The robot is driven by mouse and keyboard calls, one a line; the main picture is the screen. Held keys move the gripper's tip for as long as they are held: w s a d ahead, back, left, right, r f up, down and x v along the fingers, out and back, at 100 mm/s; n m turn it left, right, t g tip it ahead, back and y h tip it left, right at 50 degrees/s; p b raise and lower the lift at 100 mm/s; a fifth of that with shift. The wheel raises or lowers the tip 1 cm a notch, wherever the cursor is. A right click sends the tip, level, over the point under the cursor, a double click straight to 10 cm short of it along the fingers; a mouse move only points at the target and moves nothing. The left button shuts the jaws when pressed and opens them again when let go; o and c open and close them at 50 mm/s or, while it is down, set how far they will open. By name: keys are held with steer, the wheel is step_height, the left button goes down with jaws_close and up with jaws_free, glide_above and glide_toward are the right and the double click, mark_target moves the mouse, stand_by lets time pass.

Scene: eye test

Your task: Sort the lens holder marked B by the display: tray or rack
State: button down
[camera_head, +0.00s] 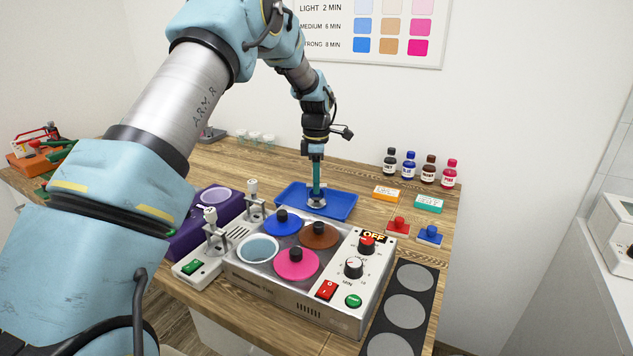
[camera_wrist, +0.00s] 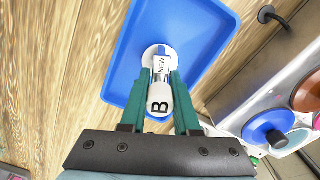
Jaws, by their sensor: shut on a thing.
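The lens holder (camera_wrist: 159,98) is pale, with a round end, a black B and a small label reading NEW. My gripper (camera_wrist: 160,82) is shut on it, with one teal finger on each side. In the head view my gripper (camera_head: 317,190) points down over the blue tray (camera_head: 341,202), and the holder's grey-white end (camera_head: 317,204) shows under the fingers. The blue tray (camera_wrist: 127,66) lies behind the holder in the wrist view. I cannot tell whether the holder touches the tray floor. A display (camera_head: 374,237) on the metal unit reads OFF. I cannot make out a rack.
The metal unit (camera_head: 310,290) with coloured round lids stands in front of the tray. A purple box (camera_head: 190,238) is left of it. Several small bottles (camera_head: 409,165) and two stamp-like pieces (camera_head: 398,226) are at right. A black strip (camera_head: 388,328) bears grey discs.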

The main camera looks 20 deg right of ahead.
steer(key=shift+f, duration=0.3)
stand_by(0.4)
steer(key=shift+c, duration=1.2)
jaws_free()
steer(key=shift+r, duration=0.1)
steer(key=shift+r+p, duration=1.9)
steer(key=shift+r, duration=1.05)
